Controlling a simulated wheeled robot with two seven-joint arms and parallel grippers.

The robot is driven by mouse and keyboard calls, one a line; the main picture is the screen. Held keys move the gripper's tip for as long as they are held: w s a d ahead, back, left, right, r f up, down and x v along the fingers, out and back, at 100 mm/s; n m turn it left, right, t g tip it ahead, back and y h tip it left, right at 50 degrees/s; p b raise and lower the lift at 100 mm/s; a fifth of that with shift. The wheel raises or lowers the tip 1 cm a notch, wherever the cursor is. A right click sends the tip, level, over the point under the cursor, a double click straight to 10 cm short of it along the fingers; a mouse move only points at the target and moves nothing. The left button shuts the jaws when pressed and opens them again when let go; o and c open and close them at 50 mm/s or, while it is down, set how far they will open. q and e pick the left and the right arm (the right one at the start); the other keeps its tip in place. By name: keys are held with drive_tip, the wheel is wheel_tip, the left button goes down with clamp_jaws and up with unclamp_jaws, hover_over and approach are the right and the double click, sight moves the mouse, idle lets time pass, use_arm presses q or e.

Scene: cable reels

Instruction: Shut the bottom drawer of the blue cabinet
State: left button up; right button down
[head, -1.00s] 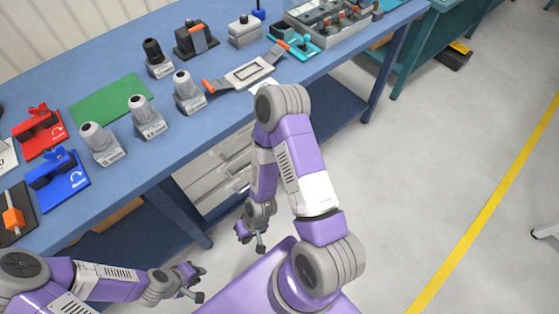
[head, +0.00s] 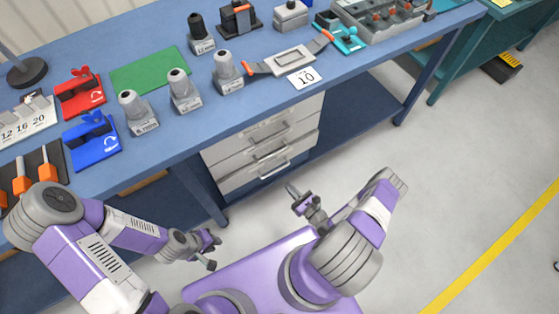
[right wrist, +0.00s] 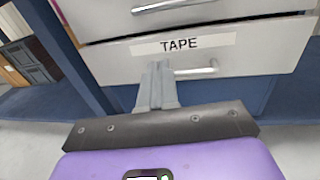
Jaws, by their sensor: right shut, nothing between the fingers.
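The drawer unit with pale grey fronts (head: 262,148) sits under the blue bench in the head view. Its lowest visible front (head: 240,178) has a bar handle. In the right wrist view a drawer front labelled TAPE (right wrist: 240,45) fills the upper part, with its handle (right wrist: 205,70) just right of my fingers. My right gripper (right wrist: 157,70) is shut and empty, its tips before that front below the label; I cannot tell whether they touch. It also shows in the head view (head: 293,191). How far the drawer stands out is unclear. My left gripper (head: 213,252) is away to the left, its jaw opening unclear.
A bench leg (head: 203,190) stands left of the drawers. The floor (head: 430,180) to the right is clear.

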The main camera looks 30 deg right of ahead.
drive_tip(key=d+m+h, duration=0.1)
drive_tip(key=d+h, duration=0.1)
drive_tip(key=b, duration=0.4)
hover_over(279, 161)
drive_tip(key=s+a, duration=0.2)
drive_tip(key=s, duration=0.1)
drive_tip(key=shift+s+d+f+m+t+h, duration=0.15)
drive_tip(key=shift+d+f+m+t+h, duration=0.15)
drive_tip(key=shift+f+h, duration=0.1)
